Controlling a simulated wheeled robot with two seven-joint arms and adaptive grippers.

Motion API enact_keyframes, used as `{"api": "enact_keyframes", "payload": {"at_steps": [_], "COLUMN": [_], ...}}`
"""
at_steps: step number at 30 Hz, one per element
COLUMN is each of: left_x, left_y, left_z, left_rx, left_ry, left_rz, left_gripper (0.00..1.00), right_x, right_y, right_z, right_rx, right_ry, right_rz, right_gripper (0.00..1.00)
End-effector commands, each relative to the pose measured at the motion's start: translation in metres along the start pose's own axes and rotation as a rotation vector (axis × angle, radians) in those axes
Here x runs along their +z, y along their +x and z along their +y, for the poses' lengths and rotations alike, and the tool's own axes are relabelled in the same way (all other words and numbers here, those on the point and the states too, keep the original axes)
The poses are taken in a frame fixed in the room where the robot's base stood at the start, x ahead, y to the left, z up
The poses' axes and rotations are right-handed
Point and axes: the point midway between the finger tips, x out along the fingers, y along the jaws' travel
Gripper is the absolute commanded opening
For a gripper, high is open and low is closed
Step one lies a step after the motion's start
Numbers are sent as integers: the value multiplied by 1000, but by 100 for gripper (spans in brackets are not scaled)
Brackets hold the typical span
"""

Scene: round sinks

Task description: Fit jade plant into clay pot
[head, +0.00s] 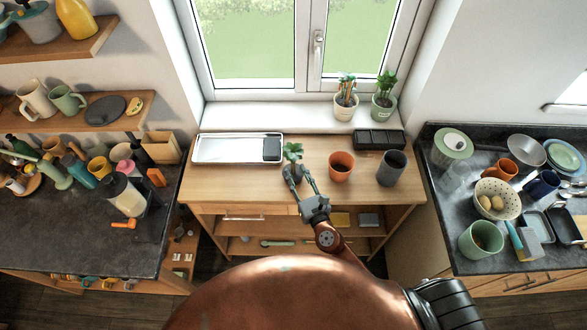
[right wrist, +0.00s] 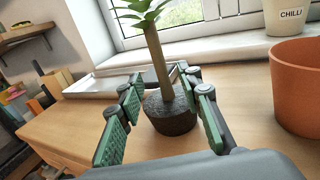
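The jade plant (head: 292,151) stands upright on the wooden table, left of the clay pot. In the right wrist view its brown trunk (right wrist: 157,62) rises from a dark soil plug (right wrist: 170,113). The orange-brown clay pot (head: 341,166) stands to its right; part of it shows at the right edge of the wrist view (right wrist: 299,92). My right gripper (head: 293,176) is at the plant. In the wrist view its green-padded fingers (right wrist: 164,112) are spread, one on each side of the plant, with gaps visible. The gripper hides the plant's base in the head view. My left gripper is not in view.
A dark grey cup (head: 391,168) stands right of the clay pot. A white tray (head: 228,149) and a black box (head: 379,139) lie behind. Two potted plants (head: 346,100) (head: 383,103) stand on the sill. The table front left is clear.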

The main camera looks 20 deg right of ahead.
Motion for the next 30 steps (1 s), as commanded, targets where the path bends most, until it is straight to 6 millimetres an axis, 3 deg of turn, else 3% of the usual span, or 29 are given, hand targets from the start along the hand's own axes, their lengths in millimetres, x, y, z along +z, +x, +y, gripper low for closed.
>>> {"api": "enact_keyframes", "payload": {"at_steps": [6, 16, 30], "left_x": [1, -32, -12], "left_y": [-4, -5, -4], "left_z": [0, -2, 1], "left_rx": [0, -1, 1], "left_ry": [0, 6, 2], "left_rz": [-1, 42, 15], "left_gripper": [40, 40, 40], "right_x": [-1, -2, -2], "right_y": [32, 40, 39], "right_z": [-2, -4, -4], "right_rx": [-2, -5, -5], "right_ry": [0, 1, 1], "right_rz": [-2, -1, -1], "right_gripper": [33, 33, 1]}}
